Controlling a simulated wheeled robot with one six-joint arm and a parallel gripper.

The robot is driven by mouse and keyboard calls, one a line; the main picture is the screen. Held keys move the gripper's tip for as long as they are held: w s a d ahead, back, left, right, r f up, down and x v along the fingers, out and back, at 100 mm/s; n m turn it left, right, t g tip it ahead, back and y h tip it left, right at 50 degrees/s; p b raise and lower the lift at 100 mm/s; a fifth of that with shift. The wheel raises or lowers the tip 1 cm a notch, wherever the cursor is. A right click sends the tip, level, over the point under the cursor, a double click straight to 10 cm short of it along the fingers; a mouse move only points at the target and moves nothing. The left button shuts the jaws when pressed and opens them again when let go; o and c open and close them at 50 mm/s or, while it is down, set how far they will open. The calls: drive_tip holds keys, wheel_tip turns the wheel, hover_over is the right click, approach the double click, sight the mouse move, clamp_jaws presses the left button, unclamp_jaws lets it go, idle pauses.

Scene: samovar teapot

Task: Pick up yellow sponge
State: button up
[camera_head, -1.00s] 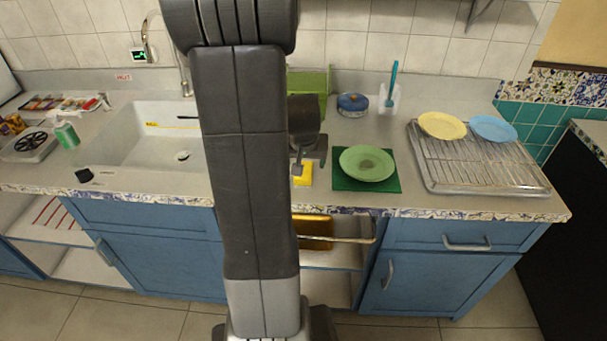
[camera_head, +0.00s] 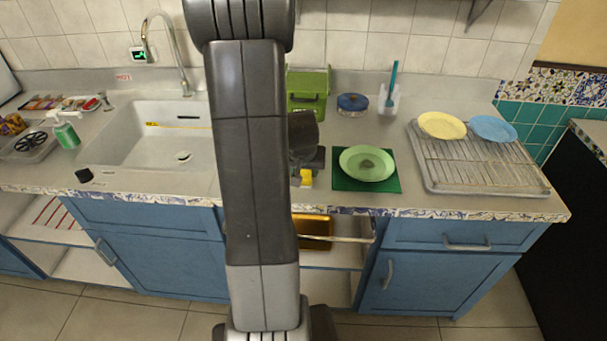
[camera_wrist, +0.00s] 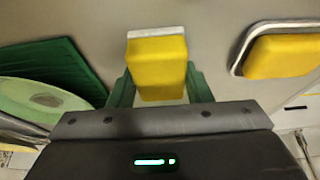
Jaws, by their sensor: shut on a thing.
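The yellow sponge (camera_wrist: 157,68), a small block with a pale strip along one end, sits between the green fingers of my gripper (camera_wrist: 158,88) in the wrist view. My gripper is shut on it. In the head view the sponge (camera_head: 306,178) shows as a small yellow patch under my gripper (camera_head: 307,166), just left of the green mat (camera_head: 345,184). My gripper hides part of it there. I cannot tell whether it is lifted off the counter.
A green plate (camera_head: 367,164) lies on the mat. A green box (camera_head: 308,88) stands behind my gripper, and a wire rack (camera_head: 480,170) is at the right. The sink (camera_head: 135,150) is at the left. A second yellow, metal-edged thing (camera_wrist: 284,55) shows in the wrist view.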

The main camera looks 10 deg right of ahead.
wheel_tip(320, 180, up, 10)
drive_tip(key=shift+r, duration=0.1)
idle(0.5)
drive_tip(key=shift+o, duration=1.2)
drive_tip(key=shift+c, duration=0.4)
drive_tip(key=shift+d, duration=0.1)
